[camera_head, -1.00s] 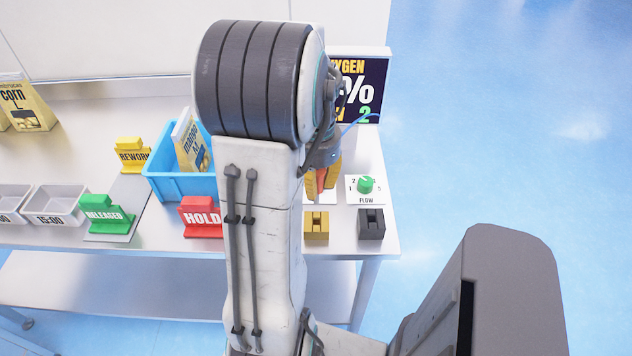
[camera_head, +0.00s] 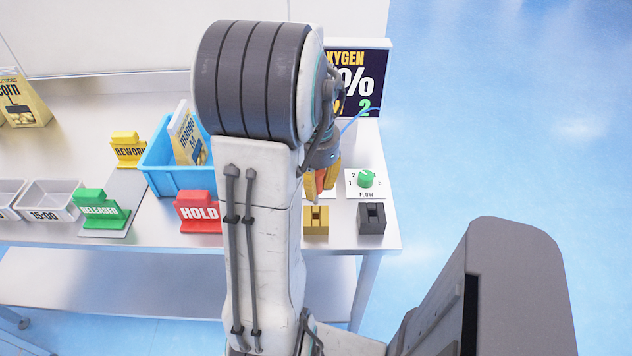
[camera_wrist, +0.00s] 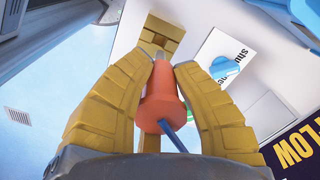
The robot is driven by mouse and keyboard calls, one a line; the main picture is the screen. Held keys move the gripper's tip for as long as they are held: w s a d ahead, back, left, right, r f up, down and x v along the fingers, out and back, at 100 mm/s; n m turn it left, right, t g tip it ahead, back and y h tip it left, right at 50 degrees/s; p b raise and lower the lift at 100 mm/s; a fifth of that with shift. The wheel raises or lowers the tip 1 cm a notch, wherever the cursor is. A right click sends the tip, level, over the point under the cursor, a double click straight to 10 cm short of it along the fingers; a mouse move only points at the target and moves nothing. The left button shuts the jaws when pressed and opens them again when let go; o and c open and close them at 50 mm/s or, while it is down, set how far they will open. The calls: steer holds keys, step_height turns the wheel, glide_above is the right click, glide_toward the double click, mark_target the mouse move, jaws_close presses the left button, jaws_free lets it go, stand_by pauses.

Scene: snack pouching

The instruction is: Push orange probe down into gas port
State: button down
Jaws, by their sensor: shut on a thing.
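The orange probe (camera_wrist: 160,97) is between the two yellow fingers of my gripper (camera_wrist: 167,64) in the wrist view, with a blue tube running from its rear end. The fingers are shut on it. In the head view my gripper (camera_head: 322,182) is over the right part of the bench, partly behind my arm. The probe's tip points toward the bench; I cannot tell whether it touches anything. The gas port cannot be clearly made out. A yellow block with a slot (camera_head: 316,220) stands just in front of my gripper and also shows beyond the fingertips in the wrist view (camera_wrist: 161,35).
A green flow knob (camera_head: 366,180) on a white plate is close to the right of my gripper. A dark block (camera_head: 372,219) stands near the bench's right edge. A display (camera_head: 375,65) is behind. The red HOLD sign (camera_head: 199,212) and blue bin (camera_head: 178,185) are to the left.

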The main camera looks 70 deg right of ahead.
mark_target(316, 202)
steer(key=shift+f+b, duration=1.15)
steer(key=shift+f, duration=0.5)
steer(key=shift+f+b, duration=1.75)
steer(key=shift+f, duration=0.3)
stand_by(0.4)
steer(key=c, duration=1)
jaws_free()
steer(key=shift+c, duration=0.2)
step_height(316, 202, up, 12)
steer(key=shift+r, duration=0.1)
steer(key=shift+a, duration=0.1)
